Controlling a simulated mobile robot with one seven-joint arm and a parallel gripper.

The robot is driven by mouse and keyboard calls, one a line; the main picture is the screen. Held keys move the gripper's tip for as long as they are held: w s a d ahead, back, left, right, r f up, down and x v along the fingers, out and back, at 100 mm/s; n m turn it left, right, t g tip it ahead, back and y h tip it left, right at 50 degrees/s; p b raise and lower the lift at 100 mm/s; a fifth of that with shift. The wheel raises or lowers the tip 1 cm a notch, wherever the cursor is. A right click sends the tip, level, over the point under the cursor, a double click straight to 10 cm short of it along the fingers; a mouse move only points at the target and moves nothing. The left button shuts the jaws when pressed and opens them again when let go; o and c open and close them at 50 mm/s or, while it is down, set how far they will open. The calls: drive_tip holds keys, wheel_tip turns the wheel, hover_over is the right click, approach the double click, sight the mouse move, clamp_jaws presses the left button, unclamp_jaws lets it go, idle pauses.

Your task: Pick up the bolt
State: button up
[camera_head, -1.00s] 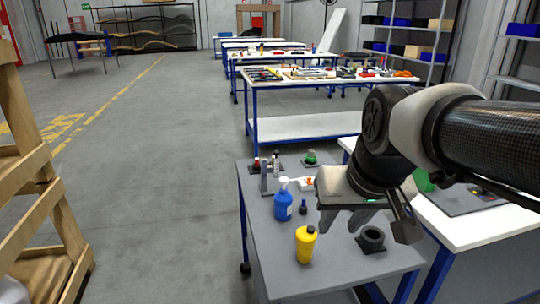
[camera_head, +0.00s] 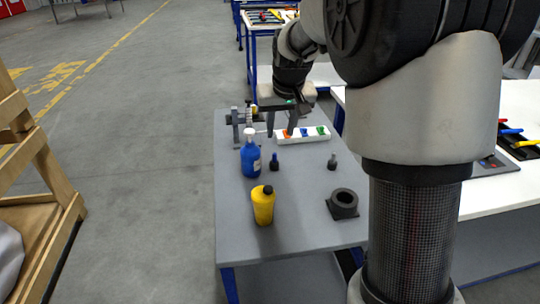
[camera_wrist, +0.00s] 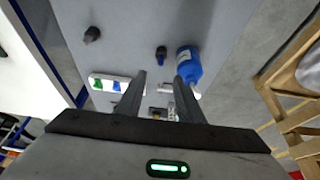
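No part is clearly recognisable as the bolt. A small dark grey upright piece (camera_head: 332,162), bolt-like in shape, stands on the grey table (camera_head: 300,205) right of a small blue-topped piece (camera_head: 274,162). The grey piece also shows in the wrist view (camera_wrist: 91,35). A grey metal stand (camera_head: 237,128) with small parts at its top is at the table's left far side.
A blue bottle (camera_head: 250,160), a yellow bottle (camera_head: 263,206) and a black ring on a square base (camera_head: 343,203) stand nearer. The white tray (camera_head: 303,135) has coloured compartments. A white table (camera_head: 500,190) adjoins at right. A wooden rack (camera_head: 40,190) is at left.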

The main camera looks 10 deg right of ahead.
drive_tip(key=b, duration=0.2)
approach(275, 154)
drive_tip(key=x, duration=0.5)
drive_tip(key=shift+s+f, duration=0.3)
drive_tip(key=shift+f, duration=0.05)
drive_tip(key=shift+w+b+x, duration=0.2)
drive_tip(key=shift+b+x, duration=0.95)
drive_tip(key=shift+x, duration=2)
drive_tip(key=shift+r, duration=0.2)
clamp_jaws()
drive_tip(key=shift+r, duration=0.1)
